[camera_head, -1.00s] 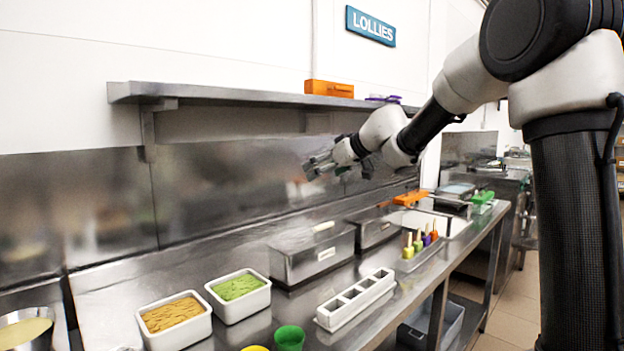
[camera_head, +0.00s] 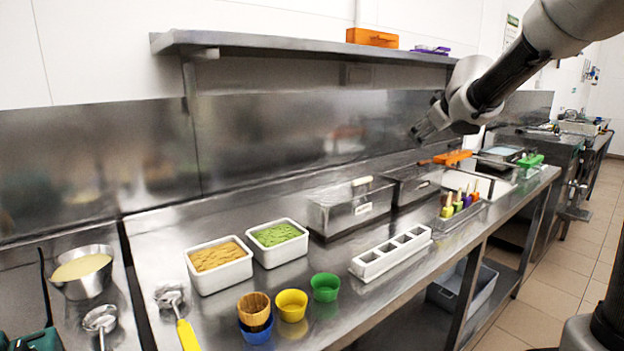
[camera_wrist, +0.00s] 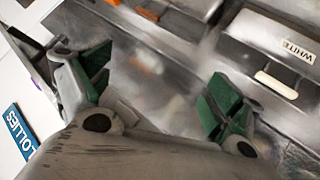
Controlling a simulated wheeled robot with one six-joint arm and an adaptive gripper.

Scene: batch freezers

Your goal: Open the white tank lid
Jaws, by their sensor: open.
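The white tank is a steel box (camera_head: 345,212) on the counter, with a pale handle (camera_head: 362,181) on its flat lid, which is shut. In the wrist view its label reads WHITE (camera_wrist: 298,52), and the pale lid handle (camera_wrist: 276,84) lies at the right. My gripper (camera_head: 418,131) is above and to the right of this tank in the head view, over the second tank's area. In the wrist view my gripper (camera_wrist: 160,88) has its green-padded fingers wide apart with nothing between them.
A second steel tank (camera_head: 411,188) stands right behind the first. White tubs of orange (camera_head: 218,275) and green (camera_head: 279,252) food, a white divided holder (camera_head: 390,255) and small cups stand nearby. A steel shelf (camera_head: 300,43) runs above along the wall.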

